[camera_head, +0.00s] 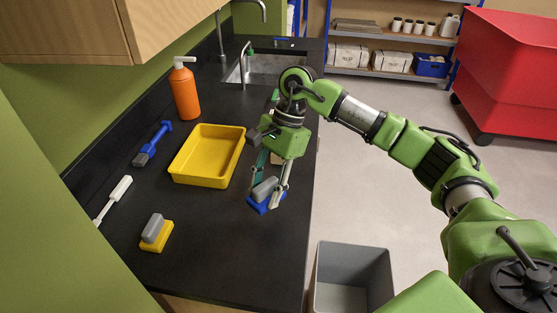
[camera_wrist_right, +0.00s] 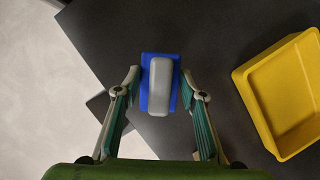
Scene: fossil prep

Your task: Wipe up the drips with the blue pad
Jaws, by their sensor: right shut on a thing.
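The blue pad (camera_head: 258,205) with a grey handle is at the right part of the black counter, beneath my right gripper (camera_head: 264,197). In the right wrist view the blue pad (camera_wrist_right: 147,92) is between the two fingertips, with its grey handle facing the camera. The right gripper is shut on it, one finger on each side. I cannot tell whether the pad touches the counter. I cannot make out any drips on the counter in either view. My left gripper is not in view.
A yellow tray (camera_head: 201,182) stands left of the gripper. A yellow pad (camera_head: 165,240), a white-handled tool (camera_head: 117,192), a blue brush (camera_head: 153,142) and an orange bottle (camera_head: 185,93) are on the counter. The sink (camera_head: 275,66) is behind. A grey bin (camera_head: 352,278) stands beyond the right edge.

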